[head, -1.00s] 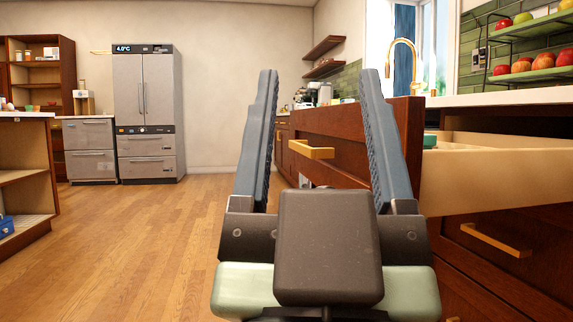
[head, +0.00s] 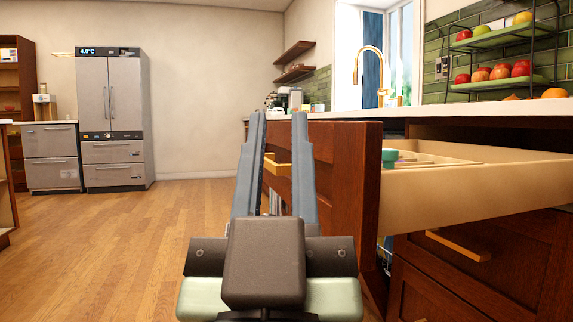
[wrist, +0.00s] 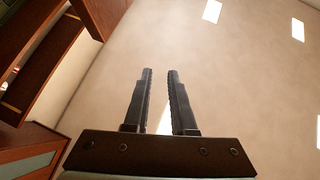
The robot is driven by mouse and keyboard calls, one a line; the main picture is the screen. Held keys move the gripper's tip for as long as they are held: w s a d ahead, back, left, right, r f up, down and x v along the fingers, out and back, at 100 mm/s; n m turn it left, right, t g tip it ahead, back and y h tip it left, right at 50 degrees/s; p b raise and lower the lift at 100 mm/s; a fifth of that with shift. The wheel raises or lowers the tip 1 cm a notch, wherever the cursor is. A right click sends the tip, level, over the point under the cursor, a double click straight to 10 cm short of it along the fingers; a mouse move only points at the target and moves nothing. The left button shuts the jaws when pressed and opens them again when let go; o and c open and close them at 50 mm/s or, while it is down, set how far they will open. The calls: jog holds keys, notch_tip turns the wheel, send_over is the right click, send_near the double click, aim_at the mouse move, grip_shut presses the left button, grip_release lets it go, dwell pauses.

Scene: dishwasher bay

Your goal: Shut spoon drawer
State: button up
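The spoon drawer stands pulled out at the right of the head view, with a dark red-brown wooden front (head: 345,175) and a pale wooden box (head: 480,192). Dividers and a small teal item (head: 390,157) show inside it. A brass handle (head: 278,166) on the front is partly hidden behind my fingers. My gripper (head: 275,118) is upright before the front's left part, its two blue-grey fingers apart with nothing held. Whether it touches the front cannot be told. In the wrist view my gripper (wrist: 158,72) shows a narrow empty gap, and the drawer is not clearly recognisable.
A lower drawer with a brass handle (head: 458,246) is below the open one. The counter (head: 440,110) above carries a brass faucet (head: 370,65) and a fruit rack (head: 500,84). A grey fridge (head: 112,110) stands far left. The wooden floor (head: 130,240) at left is clear.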

jog(key=w+g+p, duration=0.1)
jog(key=w+p, duration=0.2)
jog(key=w+f+g+h+p, duration=0.1)
jog(key=w+g+p, duration=0.1)
jog(key=w+p, duration=0.1)
jog(key=w+a+g+h+p, duration=0.1)
jog(key=w+p, duration=0.2)
jog(key=p, duration=0.1)
jog(key=shift+w+f+n+g, duration=0.1)
jog(key=shift+f+n+g, duration=0.2)
jog(key=shift+g, duration=0.1)
grip_shut()
notch_tip(320, 180, down, 5)
jog(key=w+a+n+g+h+p, duration=0.1)
jog(key=w+n+g+h+p, duration=0.2)
jog(key=p, duration=1)
jog(key=s+a+n+g+h+p, duration=0.3)
jog(key=s+n+p, duration=0.7)
jog(key=p, duration=1.4)
jog(key=m, duration=0.2)
send_near(325, 188)
jog(key=w+a, duration=0.1)
jog(key=w, duration=0.3)
jog(key=shift+w+d, duration=0.2)
jog(key=shift+d, duration=0.45)
jog(key=shift+w+d, duration=0.2)
jog(key=shift+d, duration=0.45)
jog(key=shift+w+d, duration=0.2)
jog(key=shift+d, duration=0.45)
